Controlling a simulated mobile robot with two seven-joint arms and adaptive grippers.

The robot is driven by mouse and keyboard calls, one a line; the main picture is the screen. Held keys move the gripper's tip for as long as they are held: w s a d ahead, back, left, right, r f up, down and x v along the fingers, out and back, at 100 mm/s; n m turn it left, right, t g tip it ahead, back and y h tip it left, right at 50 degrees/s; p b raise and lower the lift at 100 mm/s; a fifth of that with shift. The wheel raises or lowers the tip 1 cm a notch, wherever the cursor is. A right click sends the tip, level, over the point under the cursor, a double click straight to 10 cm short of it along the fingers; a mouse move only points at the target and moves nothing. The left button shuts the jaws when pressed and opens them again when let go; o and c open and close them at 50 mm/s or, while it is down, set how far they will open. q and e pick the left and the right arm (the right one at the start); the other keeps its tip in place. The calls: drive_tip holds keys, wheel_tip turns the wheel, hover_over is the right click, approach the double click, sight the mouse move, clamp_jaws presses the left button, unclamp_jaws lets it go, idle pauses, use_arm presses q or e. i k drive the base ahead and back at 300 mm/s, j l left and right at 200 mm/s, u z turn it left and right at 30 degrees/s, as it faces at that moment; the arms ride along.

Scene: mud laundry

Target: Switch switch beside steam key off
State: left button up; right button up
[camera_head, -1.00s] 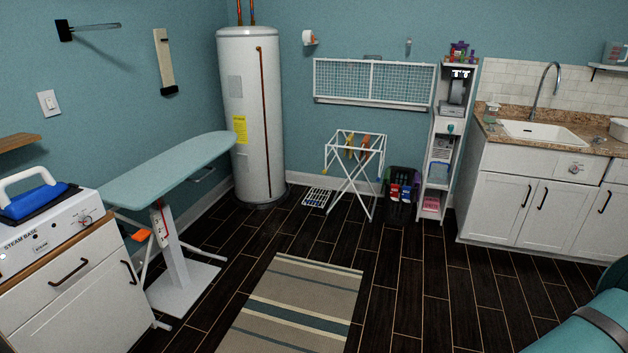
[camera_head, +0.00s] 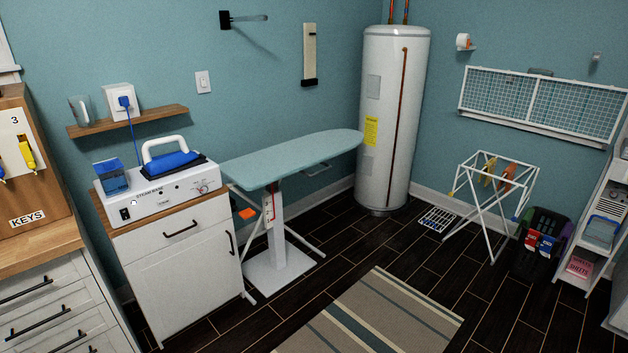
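The white steam base (camera_head: 150,208) stands on a white cabinet at the left, with a blue iron (camera_head: 174,161) and a blue water tank (camera_head: 112,178) on top. Its front has a small dark switch (camera_head: 134,203) at the left, small round marks in the middle and a dial (camera_head: 201,187) at the right. The switch's position is too small to tell. I cannot make out which item is the steam key. A white wall switch (camera_head: 203,82) is above the ironing board's left end. Neither of my grippers is in view.
A wooden key box (camera_head: 30,170) labelled KEYS is at the left edge. A wall shelf (camera_head: 128,120) holds a blue plug in a white box. The ironing board (camera_head: 290,156) stands right of the steam base cabinet. Dark floor and a striped rug (camera_head: 375,315) lie in front.

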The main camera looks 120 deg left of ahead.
sight(124, 214)
drive_tip(key=j+u, duration=0.1)
drive_tip(key=u, duration=4.85)
drive_tip(key=i+j, duration=0.1)
drive_tip(key=i, duration=1.9)
